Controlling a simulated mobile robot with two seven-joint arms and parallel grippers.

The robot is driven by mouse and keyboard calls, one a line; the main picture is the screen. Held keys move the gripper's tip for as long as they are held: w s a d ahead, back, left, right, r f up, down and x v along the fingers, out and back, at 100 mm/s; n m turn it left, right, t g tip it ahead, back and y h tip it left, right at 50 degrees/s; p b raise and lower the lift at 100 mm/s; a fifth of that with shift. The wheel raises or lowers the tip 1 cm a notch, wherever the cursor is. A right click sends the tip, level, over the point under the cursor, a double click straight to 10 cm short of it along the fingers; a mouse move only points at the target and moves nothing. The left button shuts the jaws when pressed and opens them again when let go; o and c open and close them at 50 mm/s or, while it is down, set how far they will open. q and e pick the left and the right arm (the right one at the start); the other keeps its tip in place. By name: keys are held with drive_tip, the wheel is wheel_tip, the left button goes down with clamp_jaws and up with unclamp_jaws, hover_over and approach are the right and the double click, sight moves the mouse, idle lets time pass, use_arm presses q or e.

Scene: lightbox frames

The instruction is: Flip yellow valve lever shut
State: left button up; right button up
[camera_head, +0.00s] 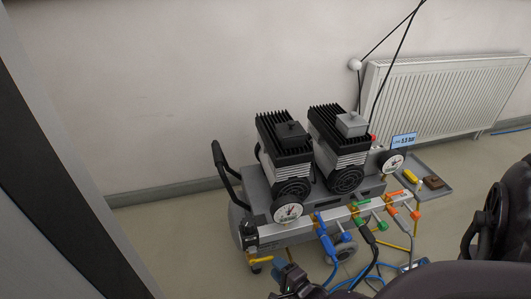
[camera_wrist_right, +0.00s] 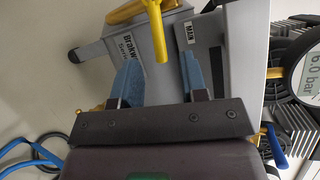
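In the right wrist view a yellow valve lever (camera_wrist_right: 137,11) runs slantwise at the top, beside a grey block with a MAIN label. Its valve body joins the block between and beyond my fingertips. My right gripper (camera_wrist_right: 160,68) has its two blue-padded fingers spread, with no object clamped between them; the lever lies ahead of the tips. In the head view my right gripper (camera_head: 284,268) is at the bottom centre, low in front of the compressor. A small yellow-orange part (camera_head: 259,261) shows just left of it. My left gripper is not in view.
The twin-head compressor (camera_head: 262,193) stands by the wall, with dial gauges (camera_head: 288,211), a blue lever (camera_head: 323,224), green and orange levers, and hoses. A grey tray (camera_head: 437,190) lies behind it at right. A radiator (camera_head: 440,95) is on the wall. Floor at left is clear.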

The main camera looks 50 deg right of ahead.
sight(267, 257)
drive_tip(key=shift+b+x, duration=0.55)
drive_tip(key=shift+x, duration=2.2)
clamp_jaws()
